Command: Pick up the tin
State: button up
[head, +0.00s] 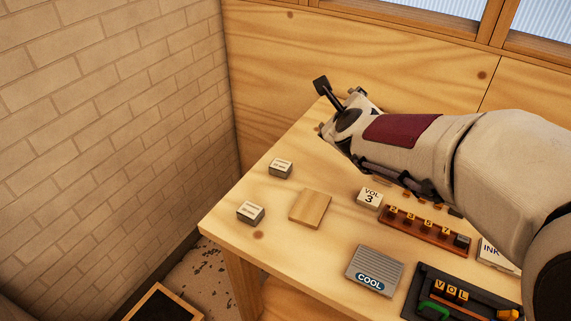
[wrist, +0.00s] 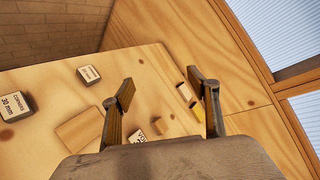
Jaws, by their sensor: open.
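My gripper (head: 339,92) is open and empty above the far part of the table; its two fingers also show in the wrist view (wrist: 160,84), spread wide. I cannot pick out a thing that is clearly a tin. A small labelled box (head: 250,212) stands near the table's left edge; it reads "CORNERS 30 mm" in the wrist view (wrist: 15,105). A similar box (head: 281,168) stands farther back. In the wrist view, two small pale-ended pieces (wrist: 184,92) (wrist: 197,110) lie near the right finger. My arm hides part of the table.
A flat wooden block (head: 310,208), a "VOL 3" block (head: 369,198), a rack of number blocks (head: 405,225), a grey "COOL" slab (head: 375,267), an "INK" item (head: 491,250) and a dark tray (head: 416,288) stand nearer. Wooden panels (head: 270,80) close the back.

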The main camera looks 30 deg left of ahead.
jog(key=a+f+m+t, duration=0.1)
jog(key=a+f+m, duration=0.4)
jog(key=a, duration=0.2)
jog(key=m+t+h, duration=0.1)
jog(key=m+h, duration=0.4)
jog(key=m, duration=0.5)
send_near(277, 168)
jog(key=x, duration=0.3)
jog(key=shift+w+d+r, duration=0.1)
jog(key=shift+w+r, duration=0.1)
jog(key=shift+w, duration=0.15)
jog(key=shift+s+f, duration=0.3)
jog(key=shift+f, duration=0.1)
jog(key=shift+x, duration=1.35)
